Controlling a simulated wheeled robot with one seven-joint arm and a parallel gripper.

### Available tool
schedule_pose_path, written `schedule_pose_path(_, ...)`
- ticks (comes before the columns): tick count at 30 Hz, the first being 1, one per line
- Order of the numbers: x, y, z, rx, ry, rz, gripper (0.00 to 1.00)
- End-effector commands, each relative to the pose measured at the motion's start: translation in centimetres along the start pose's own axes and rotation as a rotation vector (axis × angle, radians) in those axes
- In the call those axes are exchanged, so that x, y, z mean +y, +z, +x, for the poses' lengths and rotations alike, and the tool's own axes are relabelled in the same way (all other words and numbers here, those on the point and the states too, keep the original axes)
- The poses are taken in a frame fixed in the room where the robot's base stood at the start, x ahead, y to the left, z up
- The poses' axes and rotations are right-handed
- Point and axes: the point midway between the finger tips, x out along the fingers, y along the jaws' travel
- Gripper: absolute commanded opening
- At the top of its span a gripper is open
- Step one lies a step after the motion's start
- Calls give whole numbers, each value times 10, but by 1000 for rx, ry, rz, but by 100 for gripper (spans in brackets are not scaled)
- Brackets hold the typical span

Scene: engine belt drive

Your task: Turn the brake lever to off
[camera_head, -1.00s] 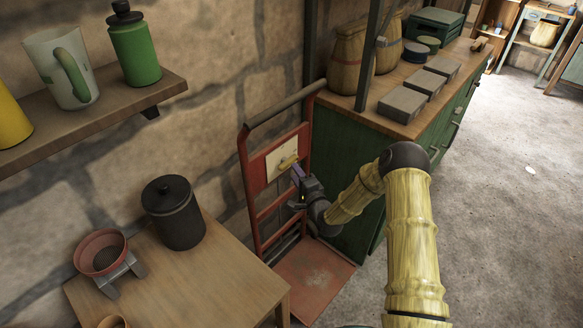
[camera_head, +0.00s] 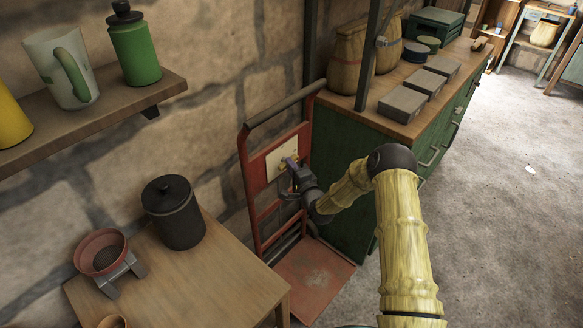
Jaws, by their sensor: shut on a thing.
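The brake lever (camera_head: 284,165) is a small yellow handle on a pale plate (camera_head: 275,156). The plate is fixed to a red hand truck (camera_head: 250,178) that leans by the stone wall. My gripper (camera_head: 292,164) is at the plate, with its fingers shut on the lever. The fingers and wrist hide most of the lever, so its exact angle is hard to tell.
A green cabinet (camera_head: 345,215) with a wooden top stands close on the right of the hand truck. A wooden table (camera_head: 215,275) with a black canister (camera_head: 173,212) is at the lower left. A shelf (camera_head: 95,115) juts from the wall above. Open floor lies at the right.

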Motion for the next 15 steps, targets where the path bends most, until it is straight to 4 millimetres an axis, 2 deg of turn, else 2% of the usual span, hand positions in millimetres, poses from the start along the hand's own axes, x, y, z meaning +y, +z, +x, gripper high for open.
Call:
schedule_pose_path(8,3,0,0,0,-13,-32,0)
schedule_pose_path(15,7,0,0,0,-54,-132,0)
